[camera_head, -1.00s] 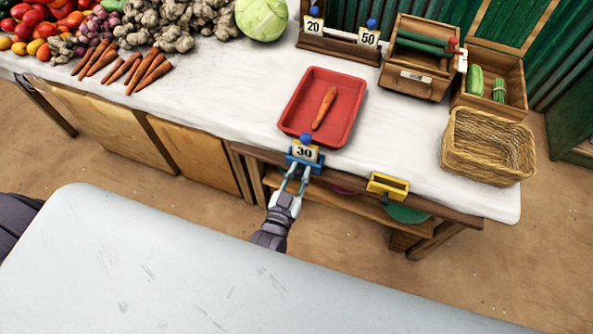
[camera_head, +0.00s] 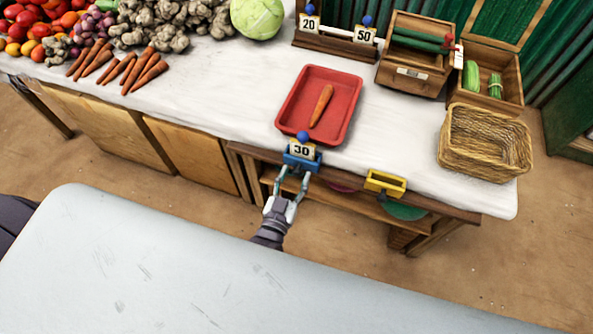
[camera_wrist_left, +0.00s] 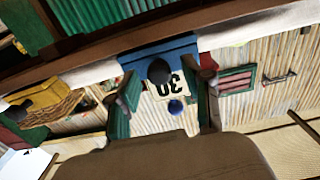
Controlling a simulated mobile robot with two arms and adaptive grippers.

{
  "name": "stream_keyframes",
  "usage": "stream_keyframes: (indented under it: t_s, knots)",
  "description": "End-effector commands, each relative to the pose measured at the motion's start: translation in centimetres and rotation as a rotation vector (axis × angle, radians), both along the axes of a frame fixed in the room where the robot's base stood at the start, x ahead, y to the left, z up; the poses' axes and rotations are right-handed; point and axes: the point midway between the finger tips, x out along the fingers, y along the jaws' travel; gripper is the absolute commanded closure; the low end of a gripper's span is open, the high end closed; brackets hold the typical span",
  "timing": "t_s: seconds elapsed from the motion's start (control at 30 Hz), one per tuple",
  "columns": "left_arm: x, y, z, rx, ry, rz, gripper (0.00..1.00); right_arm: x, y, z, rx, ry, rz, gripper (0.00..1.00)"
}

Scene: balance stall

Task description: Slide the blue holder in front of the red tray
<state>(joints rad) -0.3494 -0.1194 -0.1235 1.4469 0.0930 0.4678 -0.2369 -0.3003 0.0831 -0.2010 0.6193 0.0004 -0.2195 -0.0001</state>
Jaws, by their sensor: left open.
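The blue holder (camera_head: 303,163) stands at the front edge of the white-topped table, just in front of the red tray (camera_head: 287,121). It carries a card (camera_head: 302,150) marked 30 with a blue ball on top. A carrot (camera_head: 321,106) lies in the tray. My left gripper (camera_head: 292,180) is open at the near side of the holder, its fingers apart. In the left wrist view, the blue holder (camera_wrist_left: 158,48) shows upside down between the spread fingers (camera_wrist_left: 165,100). Whether a finger touches it I cannot tell. My right gripper is not in view.
A yellow holder (camera_head: 385,182) sits at the table edge to the right. A wicker basket (camera_head: 485,145) and wooden boxes (camera_head: 417,56) stand farther right. Number cards stand on a wooden rack (camera_head: 334,43) behind. Vegetables (camera_head: 140,40) cover the left; white table space lies around the tray.

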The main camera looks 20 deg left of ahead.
Motion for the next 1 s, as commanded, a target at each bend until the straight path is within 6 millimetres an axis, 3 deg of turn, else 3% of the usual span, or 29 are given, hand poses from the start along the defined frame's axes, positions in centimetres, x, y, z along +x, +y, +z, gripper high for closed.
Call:
stream_keyframes:
  t_s: [0.2,0.43,0.6,1.0]
  knots:
    - [-5.0,0.1,-0.1,0.000,0.004,-0.001,0.50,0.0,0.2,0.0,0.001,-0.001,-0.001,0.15]
    - [-8.9,0.3,0.0,0.001,0.002,-0.001,0.50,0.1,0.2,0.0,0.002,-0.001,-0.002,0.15]
    - [-10.1,0.3,0.0,0.000,0.001,-0.001,0.50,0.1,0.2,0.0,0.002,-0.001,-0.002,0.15]
    - [-10.2,0.3,0.0,0.000,0.000,-0.001,0.50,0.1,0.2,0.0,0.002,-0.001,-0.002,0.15]
